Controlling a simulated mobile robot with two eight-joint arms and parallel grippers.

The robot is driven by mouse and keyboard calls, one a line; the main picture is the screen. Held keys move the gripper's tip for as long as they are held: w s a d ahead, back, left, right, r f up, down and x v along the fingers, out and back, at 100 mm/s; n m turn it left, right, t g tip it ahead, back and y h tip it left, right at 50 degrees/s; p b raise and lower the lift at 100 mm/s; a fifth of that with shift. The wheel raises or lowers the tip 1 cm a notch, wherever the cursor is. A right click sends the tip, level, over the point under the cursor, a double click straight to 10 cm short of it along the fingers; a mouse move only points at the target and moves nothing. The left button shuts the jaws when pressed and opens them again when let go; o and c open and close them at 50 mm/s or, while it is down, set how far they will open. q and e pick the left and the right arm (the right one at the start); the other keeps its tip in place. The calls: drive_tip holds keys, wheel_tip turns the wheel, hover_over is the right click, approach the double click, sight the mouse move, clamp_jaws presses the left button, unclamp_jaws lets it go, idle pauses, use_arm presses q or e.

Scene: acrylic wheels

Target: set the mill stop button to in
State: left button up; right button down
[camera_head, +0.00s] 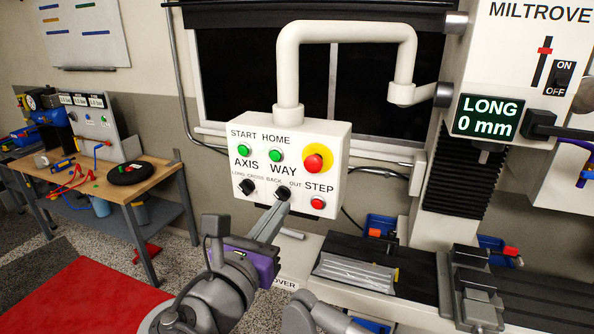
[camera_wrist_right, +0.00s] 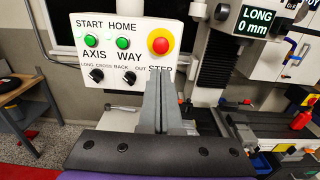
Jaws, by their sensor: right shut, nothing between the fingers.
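The control panel (camera_head: 291,212) hangs from a white bent pipe. It carries a red mushroom stop button (camera_head: 314,162) on a yellow disc, which also shows in the right wrist view (camera_wrist_right: 161,44). I cannot tell whether the button is in or out. My right gripper (camera_head: 283,198) is shut and empty. In the head view its fingertips lie over the black WAY knob (camera_head: 283,191), below and left of the stop button. In the wrist view the fingertips (camera_wrist_right: 158,78) appear below the button and hide part of the STEP label. My left gripper is not in view.
Green START (camera_head: 243,149) and HOME (camera_head: 276,154) buttons, the AXIS knob (camera_head: 247,186) and a red STEP button (camera_head: 317,202) share the panel. The mill (camera_head: 474,59) stands right, its vise (camera_head: 470,280) below. A wooden workbench (camera_head: 140,185) is at left.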

sight(312, 164)
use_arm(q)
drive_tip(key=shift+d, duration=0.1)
use_arm(e)
drive_tip(key=shift+d, duration=0.2)
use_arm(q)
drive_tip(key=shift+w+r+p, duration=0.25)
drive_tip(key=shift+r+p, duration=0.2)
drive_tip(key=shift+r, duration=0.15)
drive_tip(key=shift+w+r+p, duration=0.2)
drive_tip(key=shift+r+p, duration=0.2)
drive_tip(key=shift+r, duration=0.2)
use_arm(e)
drive_tip(key=x, duration=1.4)
drive_tip(key=shift+p+x, duration=0.35)
drive_tip(key=shift+x, duration=0.45)
drive_tip(key=shift+s+a+r, duration=0.1)
drive_tip(key=shift+s+r, duration=0.05)
drive_tip(key=shift+r, duration=0.05)
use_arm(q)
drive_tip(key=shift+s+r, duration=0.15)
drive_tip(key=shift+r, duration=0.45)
